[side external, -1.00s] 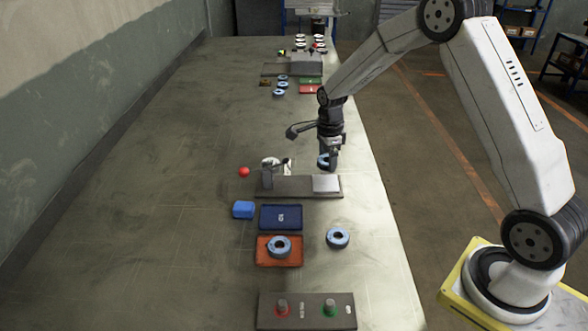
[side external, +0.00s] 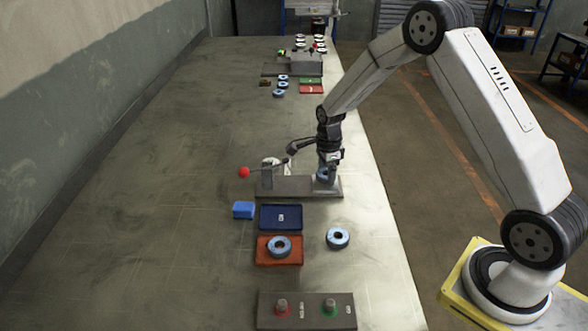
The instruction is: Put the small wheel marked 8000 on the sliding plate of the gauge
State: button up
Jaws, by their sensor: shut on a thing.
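My gripper (side external: 325,172) points down over the right end of the gauge (side external: 290,186), shut on a small blue wheel (side external: 322,174). The wheel is at the sliding plate (side external: 328,187), the lighter square at the gauge's right end. I cannot tell whether the wheel touches the plate. My gripper hides part of the wheel and plate. The marking on the wheel is too small to read. The gauge's upright part and a lever with a red ball (side external: 244,172) are at its left.
A button box (side external: 305,315) is nearest. The table's left is clear.

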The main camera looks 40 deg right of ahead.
jog(key=shift+f, duration=0.65)
dwell(0.5)
jog(key=o, duration=1.1)
jog(key=shift+w+d+r, duration=0.1)
jog(key=shift+r, duration=3.4)
